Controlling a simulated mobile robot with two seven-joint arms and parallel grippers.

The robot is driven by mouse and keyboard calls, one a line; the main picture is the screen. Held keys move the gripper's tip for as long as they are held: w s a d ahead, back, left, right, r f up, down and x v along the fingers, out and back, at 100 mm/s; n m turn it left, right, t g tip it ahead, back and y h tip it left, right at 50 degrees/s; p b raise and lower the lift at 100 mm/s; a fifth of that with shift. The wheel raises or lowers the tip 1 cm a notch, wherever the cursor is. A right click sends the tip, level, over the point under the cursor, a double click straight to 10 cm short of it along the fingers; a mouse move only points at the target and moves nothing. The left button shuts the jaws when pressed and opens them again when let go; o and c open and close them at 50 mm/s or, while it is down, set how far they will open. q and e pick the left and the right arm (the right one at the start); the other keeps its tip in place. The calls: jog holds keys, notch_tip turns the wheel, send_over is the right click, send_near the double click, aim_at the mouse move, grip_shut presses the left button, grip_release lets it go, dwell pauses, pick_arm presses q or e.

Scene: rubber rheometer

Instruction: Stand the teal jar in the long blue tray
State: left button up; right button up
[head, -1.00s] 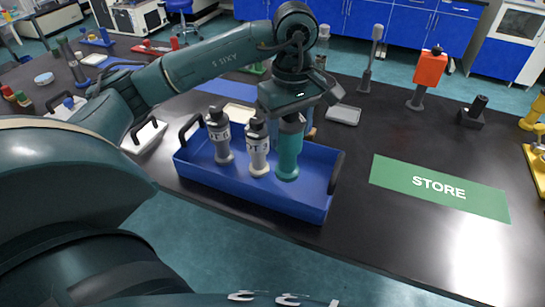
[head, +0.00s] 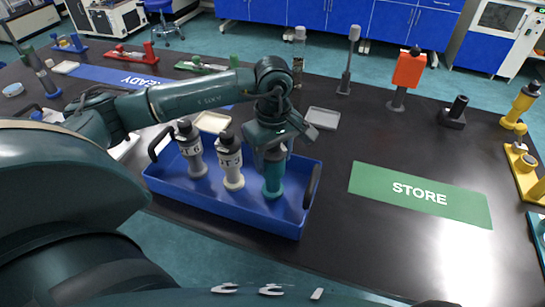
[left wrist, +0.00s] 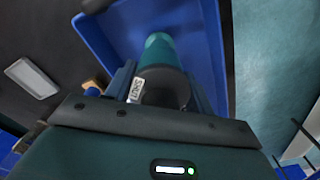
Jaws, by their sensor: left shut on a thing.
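The teal jar (head: 273,178) stands upright, or nearly so, inside the right part of the long blue tray (head: 225,207). My left gripper (head: 272,150) is shut on the upper part of the jar from above. In the left wrist view the jar (left wrist: 159,50) shows with its dark cap and a white label between the fingers (left wrist: 160,88), over the blue tray (left wrist: 205,35). I cannot tell whether the jar's base touches the tray floor. My right gripper is not in view.
Two grey jars with dark caps, one at the left (head: 191,150) and one in the middle (head: 230,162), stand in the same tray. The tray has a dark handle (head: 312,185) at its right end. A green STORE mat (head: 420,195) lies clear to the right.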

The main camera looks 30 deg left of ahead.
pick_arm(q)
jog(key=shift+f, duration=0.65)
jog(key=shift+f, duration=0.15)
jog(key=o, duration=1)
jog(key=shift+o, duration=0.2)
